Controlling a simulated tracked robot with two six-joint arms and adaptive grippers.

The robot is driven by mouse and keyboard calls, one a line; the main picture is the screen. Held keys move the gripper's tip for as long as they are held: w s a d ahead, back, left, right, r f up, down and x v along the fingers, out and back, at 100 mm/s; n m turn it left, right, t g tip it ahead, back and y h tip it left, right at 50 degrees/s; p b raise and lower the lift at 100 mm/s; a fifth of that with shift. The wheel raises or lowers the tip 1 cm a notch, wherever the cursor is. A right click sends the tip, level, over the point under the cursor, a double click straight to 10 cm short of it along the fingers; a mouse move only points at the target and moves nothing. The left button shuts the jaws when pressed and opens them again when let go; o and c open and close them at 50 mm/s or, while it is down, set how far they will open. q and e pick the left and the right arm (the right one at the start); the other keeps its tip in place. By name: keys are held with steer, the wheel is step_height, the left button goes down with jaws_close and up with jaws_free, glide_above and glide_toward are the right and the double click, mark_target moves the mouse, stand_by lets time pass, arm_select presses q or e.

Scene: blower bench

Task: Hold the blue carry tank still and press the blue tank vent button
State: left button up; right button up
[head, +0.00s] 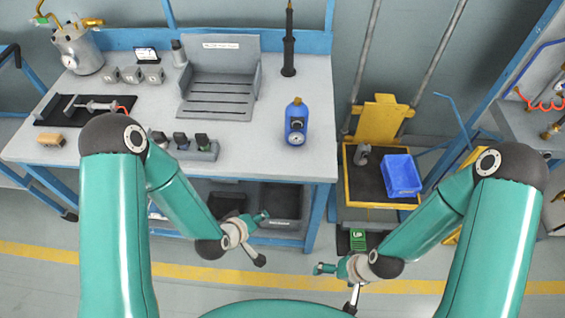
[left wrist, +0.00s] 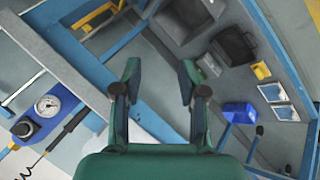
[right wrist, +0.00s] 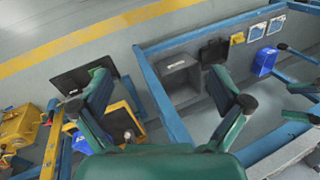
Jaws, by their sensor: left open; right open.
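The blue carry tank (head: 296,122) stands upright near the front right of the bench top, with a brass-coloured top and a round dial low on its front. I cannot make out its vent button. My left gripper (head: 262,238) is open and empty in front of the bench, below the tank and apart from it; it shows in the left wrist view (left wrist: 158,68). My right gripper (head: 334,288) is open and empty further right and lower, in front of the yellow lift; it shows in the right wrist view (right wrist: 160,82). Neither touches the tank.
The bench (head: 290,163) holds a grey slotted fixture (head: 222,85), a black upright tool (head: 289,50) and a row of small dark-topped parts (head: 198,150). A yellow lift (head: 379,115) with a blue bin (head: 401,175) stands right. The bench top around the tank is clear.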

steer(key=shift+f+b, duration=0.55)
steer(key=shift+f, duration=0.25)
steer(key=shift+f+b, duration=0.45)
steer(key=m+t+y, duration=0.5)
steer(key=m+t, duration=0.5)
steer(key=m, duration=1.6)
glide_toward(303, 114)
arm_select(q)
steer(key=w+d+r+n+t+h, duration=0.1)
steer(key=w+d+r+n+t, duration=0.2)
steer(key=r, duration=0.5)
steer(key=w+d+r+n+t, duration=0.3)
steer(key=w+r+n+t, duration=0.3)
steer(key=r+t, duration=0.1)
steer(key=shift+w+d+r+t+h, duration=0.2)
steer(key=shift+w+r+t+h, duration=0.15)
steer(key=shift+r, duration=0.25)
arm_select(e)
steer(key=x, duration=1.3)
steer(key=shift+w+d+f, duration=0.1)
steer(key=shift+d+f, duration=0.05)
steer(key=shift+f, duration=0.1)
